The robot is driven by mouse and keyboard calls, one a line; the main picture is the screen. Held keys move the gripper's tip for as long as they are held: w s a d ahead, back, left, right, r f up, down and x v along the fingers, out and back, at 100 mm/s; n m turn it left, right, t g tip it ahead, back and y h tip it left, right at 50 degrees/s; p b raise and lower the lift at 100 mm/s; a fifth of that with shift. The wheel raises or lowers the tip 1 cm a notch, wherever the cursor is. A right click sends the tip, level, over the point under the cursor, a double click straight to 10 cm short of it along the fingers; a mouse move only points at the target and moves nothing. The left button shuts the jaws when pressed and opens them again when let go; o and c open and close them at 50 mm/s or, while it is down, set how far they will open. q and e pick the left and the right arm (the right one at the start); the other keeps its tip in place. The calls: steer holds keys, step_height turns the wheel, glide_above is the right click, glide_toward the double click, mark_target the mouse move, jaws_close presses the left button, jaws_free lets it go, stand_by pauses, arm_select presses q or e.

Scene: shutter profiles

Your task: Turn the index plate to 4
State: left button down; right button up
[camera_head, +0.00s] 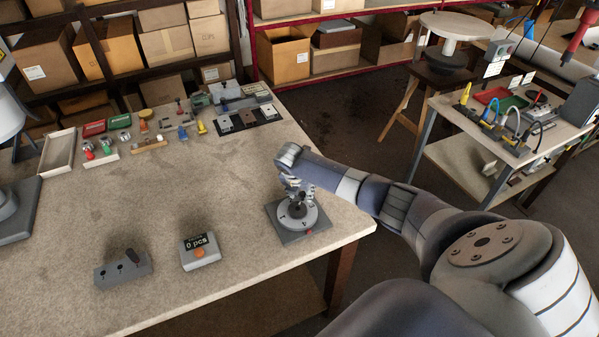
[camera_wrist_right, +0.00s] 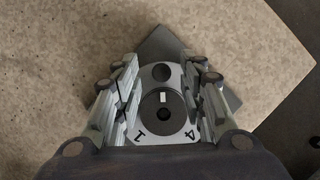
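The index plate (camera_head: 297,217) is a round light-grey disc on a dark square base (camera_head: 291,237) near the right edge of the table. In the right wrist view the plate (camera_wrist_right: 163,136) shows the numbers 1 at lower left and 4 at lower right. A dark round hub (camera_wrist_right: 155,106) with a white mark towards the top sits in its middle. My right gripper (camera_wrist_right: 165,80) is open above the plate, its fingers on either side of the hub and apart from it. Other numbers are hidden. My left gripper does not show.
A counter box (camera_head: 200,252) reading "0 pcs" and a grey switch box (camera_head: 123,269) stand left of the plate. Small parts and a long tray (camera_head: 58,153) are at the back. The middle of the table is clear.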

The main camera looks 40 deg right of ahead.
mark_target(297, 209)
steer(key=v, duration=1.1)
steer(key=shift+r, duration=0.25)
steer(key=shift+d, duration=0.1)
